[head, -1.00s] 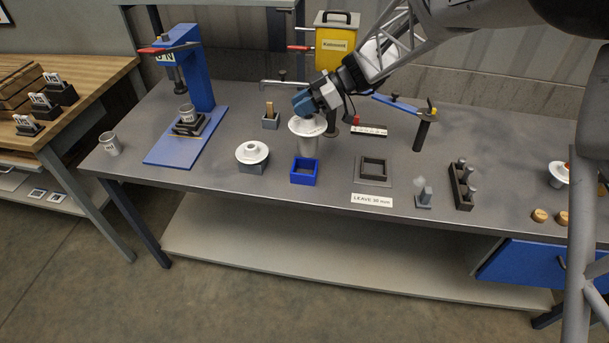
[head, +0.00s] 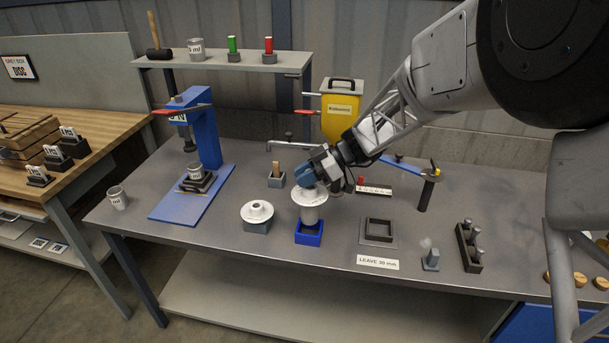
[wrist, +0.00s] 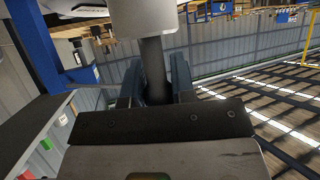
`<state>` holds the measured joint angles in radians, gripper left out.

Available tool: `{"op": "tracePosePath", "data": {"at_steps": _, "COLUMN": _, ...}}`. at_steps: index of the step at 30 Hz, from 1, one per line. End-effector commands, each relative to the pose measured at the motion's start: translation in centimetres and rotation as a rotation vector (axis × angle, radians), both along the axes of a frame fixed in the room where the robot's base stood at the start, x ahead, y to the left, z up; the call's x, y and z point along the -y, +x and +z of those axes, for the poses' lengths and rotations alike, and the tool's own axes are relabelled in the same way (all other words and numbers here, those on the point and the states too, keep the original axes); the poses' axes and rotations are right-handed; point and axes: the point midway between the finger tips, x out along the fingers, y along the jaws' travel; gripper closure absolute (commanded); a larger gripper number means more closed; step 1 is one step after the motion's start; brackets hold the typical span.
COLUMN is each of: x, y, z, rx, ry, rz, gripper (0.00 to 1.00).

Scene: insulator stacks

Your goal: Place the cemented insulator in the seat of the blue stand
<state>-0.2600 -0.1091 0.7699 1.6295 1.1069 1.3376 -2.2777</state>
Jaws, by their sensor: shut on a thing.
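The insulator (head: 311,209), a white disc over a grey cylindrical body, is upright below my gripper (head: 307,180) in the head view. My gripper is shut on its dark pin (wrist: 155,72), which shows between the two fingers (wrist: 156,88) in the wrist view. Part of the pale insulator body (wrist: 141,18) shows at the top of that view. The blue stand (head: 309,238) is a square open holder directly beneath. The insulator's lower end is at the stand's opening; its bottom is hidden, so I cannot tell whether it rests in the seat.
Another white disc on a grey block (head: 257,226) stands close to the left. A dark square frame (head: 379,231) and a "LEAVE 30 mm" label (head: 378,263) lie to the right. The blue press (head: 201,130) stands at left, the yellow container (head: 341,117) behind.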

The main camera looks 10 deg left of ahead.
Motion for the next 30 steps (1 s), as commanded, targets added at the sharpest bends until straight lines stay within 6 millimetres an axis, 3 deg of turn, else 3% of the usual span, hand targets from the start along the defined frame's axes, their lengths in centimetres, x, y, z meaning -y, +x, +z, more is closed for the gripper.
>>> {"op": "tracePosePath", "data": {"at_steps": 6, "x": 0.0, "y": 0.0, "z": -2.2, "rx": 0.0, "ry": 0.001, "rz": 0.0, "gripper": 1.0}}
{"op": "tracePosePath", "data": {"at_steps": 22, "x": 0.0, "y": 0.0, "z": -3.0, "rx": 0.0, "ry": 0.0, "rz": -0.001, "gripper": 1.0}}
{"op": "tracePosePath", "data": {"at_steps": 30, "x": 0.0, "y": 0.0, "z": -5.2, "rx": -0.001, "ry": -0.001, "rz": 0.0, "gripper": 1.0}}
